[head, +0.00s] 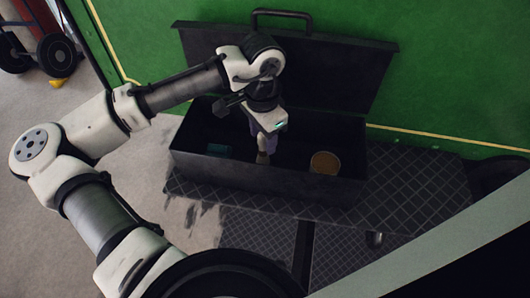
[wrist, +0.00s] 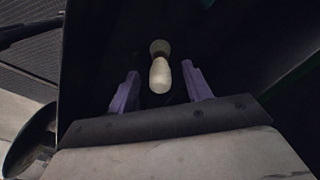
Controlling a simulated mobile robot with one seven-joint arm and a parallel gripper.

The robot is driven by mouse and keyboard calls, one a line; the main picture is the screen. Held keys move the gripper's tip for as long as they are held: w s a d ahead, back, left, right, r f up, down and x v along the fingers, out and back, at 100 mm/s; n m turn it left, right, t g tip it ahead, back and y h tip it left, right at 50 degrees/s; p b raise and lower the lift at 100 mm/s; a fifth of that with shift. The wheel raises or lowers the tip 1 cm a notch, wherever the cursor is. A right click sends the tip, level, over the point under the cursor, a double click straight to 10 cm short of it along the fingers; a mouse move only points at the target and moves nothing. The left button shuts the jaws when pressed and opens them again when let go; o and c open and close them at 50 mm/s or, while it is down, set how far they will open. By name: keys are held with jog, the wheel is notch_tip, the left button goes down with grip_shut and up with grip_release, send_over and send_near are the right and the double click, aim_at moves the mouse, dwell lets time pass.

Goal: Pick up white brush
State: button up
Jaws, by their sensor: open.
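The white brush (wrist: 160,75) shows in the wrist view as a pale rounded handle with a darker band and a tan end, against the dark inside of the box. In the head view part of it (head: 262,158) shows just below my gripper (head: 266,143). In the wrist view my gripper (wrist: 161,92) is open, with one purple finger on each side of the brush's near end. I see gaps between the brush and both fingers. Whether the near end is at fingertip depth is hard to tell.
The brush is in an open black toolbox (head: 200,170) with its lid (head: 330,65) raised behind. A round orange-brown item (head: 324,162) and a teal item (head: 219,150) also lie inside. The box stands on a dark tread-patterned step (head: 415,190) against a green wall (head: 450,80).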

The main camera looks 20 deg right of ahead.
notch_tip(320, 180, down, 2)
jog(key=shift+b, duration=0.45)
jog(key=shift+r, duration=0.1)
jog(key=c, duration=1.1)
jog(key=shift+r, duration=0.1)
grip_shut()
notch_tip(320, 180, up, 28)
